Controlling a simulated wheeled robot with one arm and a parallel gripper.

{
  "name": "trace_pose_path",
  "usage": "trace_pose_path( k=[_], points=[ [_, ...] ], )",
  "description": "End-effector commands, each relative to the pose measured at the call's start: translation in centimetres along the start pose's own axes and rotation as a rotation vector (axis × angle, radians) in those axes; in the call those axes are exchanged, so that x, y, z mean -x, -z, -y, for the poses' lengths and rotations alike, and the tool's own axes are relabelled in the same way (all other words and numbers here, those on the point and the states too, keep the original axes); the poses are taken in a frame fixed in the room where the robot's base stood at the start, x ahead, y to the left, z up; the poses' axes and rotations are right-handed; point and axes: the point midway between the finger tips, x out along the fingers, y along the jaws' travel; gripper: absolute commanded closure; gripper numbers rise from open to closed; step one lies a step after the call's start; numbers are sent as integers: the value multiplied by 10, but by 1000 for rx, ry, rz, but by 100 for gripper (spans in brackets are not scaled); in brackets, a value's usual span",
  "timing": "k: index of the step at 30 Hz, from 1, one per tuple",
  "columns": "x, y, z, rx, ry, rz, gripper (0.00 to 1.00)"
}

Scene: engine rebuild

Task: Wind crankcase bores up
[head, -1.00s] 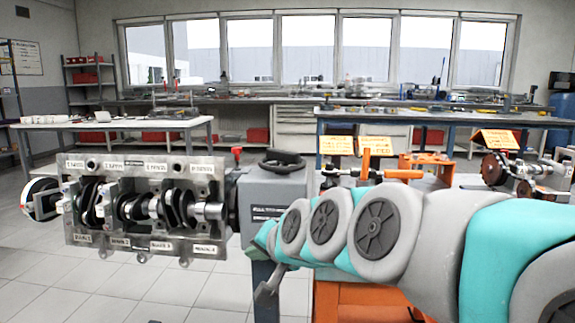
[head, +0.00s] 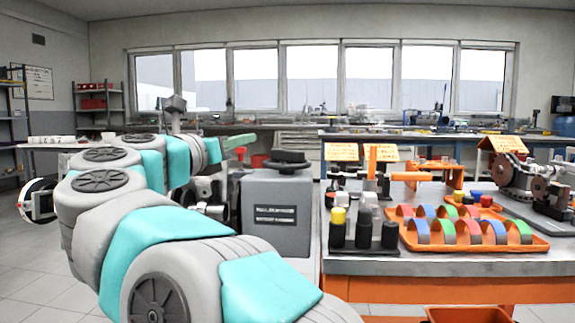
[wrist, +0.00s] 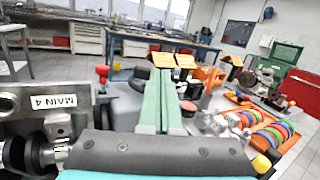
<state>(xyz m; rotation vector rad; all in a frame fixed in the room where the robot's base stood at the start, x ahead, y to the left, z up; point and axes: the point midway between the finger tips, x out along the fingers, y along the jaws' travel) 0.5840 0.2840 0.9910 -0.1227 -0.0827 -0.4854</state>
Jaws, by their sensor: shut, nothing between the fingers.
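The crankcase on its stand is mostly behind my arm in the head view; its white end disc (head: 38,200) shows at the far left. In the wrist view its grey flange (wrist: 28,103), labelled MAIN 4, and a crank journal show at the left. The grey stand head (head: 275,212) carries a black handwheel (head: 287,157) on top, seen also in the wrist view (wrist: 139,75). A red knob (wrist: 102,72) stands beside it. My gripper (wrist: 160,72) has its green fingers shut and empty. In the head view my gripper (head: 240,142) is left of the handwheel, near the red knob.
At the right, an orange-framed bench (head: 455,262) bears black cylinders (head: 363,229) and an orange tray (head: 538,243) of coloured half-rings. Orange fixtures and signs stand behind. Workbenches line the window wall. My arm fills the lower left.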

Motion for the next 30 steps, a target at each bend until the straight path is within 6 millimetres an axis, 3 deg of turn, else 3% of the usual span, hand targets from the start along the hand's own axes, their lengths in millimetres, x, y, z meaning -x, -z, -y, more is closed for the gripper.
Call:
trace_pose_path(
  k=[1, 3, 10, 30],
  points=[
    [9, 16, 0, -31, 31, -39, 100],
    [16, 29, 3, -65, 67, -80, 100],
    [12, 40, 10, -96, 105, -119, 100],
    [-103, 53, 20, -93, 102, -114, 100]
  ],
)
